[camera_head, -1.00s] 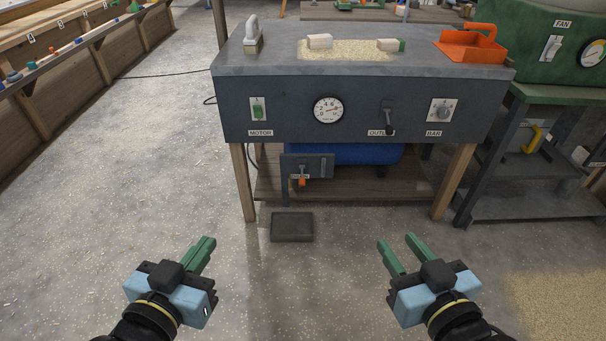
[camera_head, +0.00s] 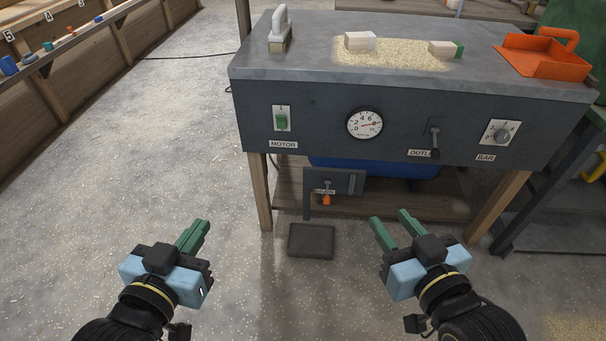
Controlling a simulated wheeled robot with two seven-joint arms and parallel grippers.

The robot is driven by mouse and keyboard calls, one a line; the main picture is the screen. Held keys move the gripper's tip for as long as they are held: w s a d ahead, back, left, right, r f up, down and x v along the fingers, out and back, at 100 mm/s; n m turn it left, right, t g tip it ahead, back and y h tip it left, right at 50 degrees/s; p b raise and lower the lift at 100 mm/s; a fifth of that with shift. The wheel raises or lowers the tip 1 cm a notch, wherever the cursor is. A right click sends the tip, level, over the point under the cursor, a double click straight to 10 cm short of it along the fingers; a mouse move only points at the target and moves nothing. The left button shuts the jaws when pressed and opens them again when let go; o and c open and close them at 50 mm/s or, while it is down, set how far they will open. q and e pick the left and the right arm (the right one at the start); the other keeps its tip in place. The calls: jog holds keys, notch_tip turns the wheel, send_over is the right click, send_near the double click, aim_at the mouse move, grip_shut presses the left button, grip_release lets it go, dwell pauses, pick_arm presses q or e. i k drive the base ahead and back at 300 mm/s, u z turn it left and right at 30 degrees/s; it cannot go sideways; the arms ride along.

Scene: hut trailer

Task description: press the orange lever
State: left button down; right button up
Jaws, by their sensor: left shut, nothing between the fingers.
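The small orange lever (camera_head: 326,199) hangs below a dark grey bracket plate (camera_head: 347,182) under the front of the workbench. A label above it is too small to read fully. My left gripper (camera_head: 202,226) is shut and empty, low in front of the bench and to the left of the lever. My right gripper (camera_head: 391,223) is open and empty, to the right of the lever and nearer to me. Neither gripper touches anything.
Wooden legs (camera_head: 259,191) flank the opening.

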aim_at(327, 199)
jog(key=z, duration=0.3)
jog(key=i, duration=1.1)
jog(key=z, duration=0.5)
